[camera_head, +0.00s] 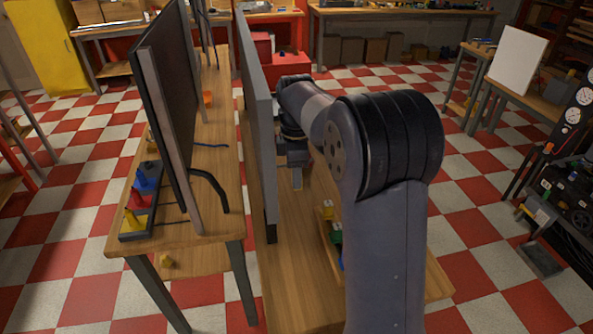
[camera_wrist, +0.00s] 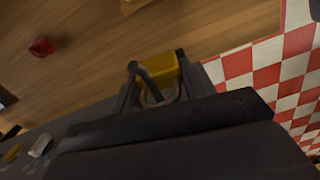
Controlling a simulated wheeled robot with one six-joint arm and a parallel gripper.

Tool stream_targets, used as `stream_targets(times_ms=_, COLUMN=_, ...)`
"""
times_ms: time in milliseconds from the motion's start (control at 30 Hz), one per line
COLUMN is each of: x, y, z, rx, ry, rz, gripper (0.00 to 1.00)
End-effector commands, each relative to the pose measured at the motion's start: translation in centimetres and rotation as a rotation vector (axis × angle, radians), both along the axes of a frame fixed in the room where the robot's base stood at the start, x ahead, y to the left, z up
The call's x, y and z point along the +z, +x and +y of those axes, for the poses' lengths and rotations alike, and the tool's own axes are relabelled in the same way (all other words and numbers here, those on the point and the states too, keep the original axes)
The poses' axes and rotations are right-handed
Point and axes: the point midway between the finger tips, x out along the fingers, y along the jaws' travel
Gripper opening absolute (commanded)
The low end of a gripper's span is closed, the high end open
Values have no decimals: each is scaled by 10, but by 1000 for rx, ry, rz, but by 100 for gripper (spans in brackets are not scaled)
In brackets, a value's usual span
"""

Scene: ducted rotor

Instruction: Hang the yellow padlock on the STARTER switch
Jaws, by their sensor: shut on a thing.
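The yellow padlock (camera_wrist: 165,70) is between the jaws of my gripper (camera_wrist: 153,92) in the wrist view, with its dark grey shackle turned toward the camera. My gripper is shut on it, above a wooden bench top. In the head view my gripper (camera_head: 297,178) hangs close to the right side of an upright grey panel (camera_head: 258,105); the padlock cannot be made out there. At the lower left of the wrist view, a dark surface carries a light grey fitting (camera_wrist: 40,145) and a dull yellow one (camera_wrist: 13,153). No STARTER label can be read, so I cannot tell which switch it is.
A red object (camera_wrist: 42,46) lies on the bench in the wrist view. Another bench (camera_head: 190,240) at left bears a dark upright screen and a tray of coloured pieces (camera_head: 140,215).

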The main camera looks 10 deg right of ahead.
Motion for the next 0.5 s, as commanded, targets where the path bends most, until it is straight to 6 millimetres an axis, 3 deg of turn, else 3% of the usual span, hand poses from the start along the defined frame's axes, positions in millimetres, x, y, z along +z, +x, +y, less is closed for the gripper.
stream_targets(times_ms=200, x=0, y=0, z=0, rx=0, ry=0, rz=0, gripper=17)
stream_targets(times_ms=233, x=0, y=0, z=0, rx=0, ry=0, rz=0, gripper=45)
stream_targets(times_ms=500, x=0, y=0, z=0, rx=0, ry=0, rz=0, gripper=67)
